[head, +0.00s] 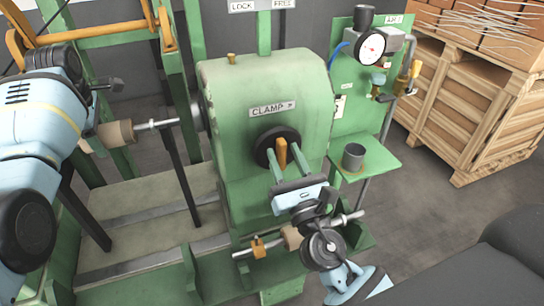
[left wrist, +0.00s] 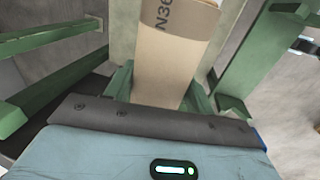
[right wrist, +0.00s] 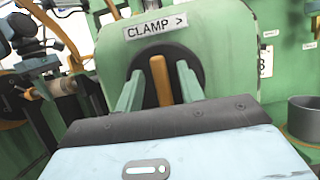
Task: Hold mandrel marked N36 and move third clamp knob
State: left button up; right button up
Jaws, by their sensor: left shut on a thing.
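The mandrel is a tan cylinder (head: 117,134) in line with a metal shaft at the left of the green machine. The left wrist view shows it close up (left wrist: 172,62), marked N36, its far end cut off. My left gripper (left wrist: 160,84) is shut on the mandrel, one green finger on each side. The clamp knob is a black disc with an upright orange handle (right wrist: 160,80) below the CLAMP label; it also shows in the head view (head: 282,152). My right gripper (right wrist: 162,82) is open, its fingers on either side of the handle with narrow dark gaps showing.
A gauge panel (head: 357,75) and a small shelf with a grey cup (head: 353,157) stand right of the green housing (head: 240,90). A lower rod with a tan cylinder (head: 292,238) runs beneath the right gripper. A wooden crate (head: 470,110) stands at the back right.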

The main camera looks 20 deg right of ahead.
jog(key=shift+w, duration=0.1)
jog(key=shift+c, duration=0.5)
grip_shut()
jog(key=shift+m, duration=0.3)
jog(key=shift+d+m+g+h, duration=0.15)
jog(key=shift+m+h, duration=0.55)
jog(key=shift+m, duration=0.6)
jog(key=shift+m+g+h, duration=0.2)
jog(key=shift+m+h, duration=0.5)
jog(key=shift+m, duration=0.6)
jog(key=shift+d+m+g+h, duration=0.15)
jog(key=shift+m+h, duration=0.55)
jog(key=shift+m, duration=0.9)
jog(key=shift+o, duration=0.5)
grip_release()
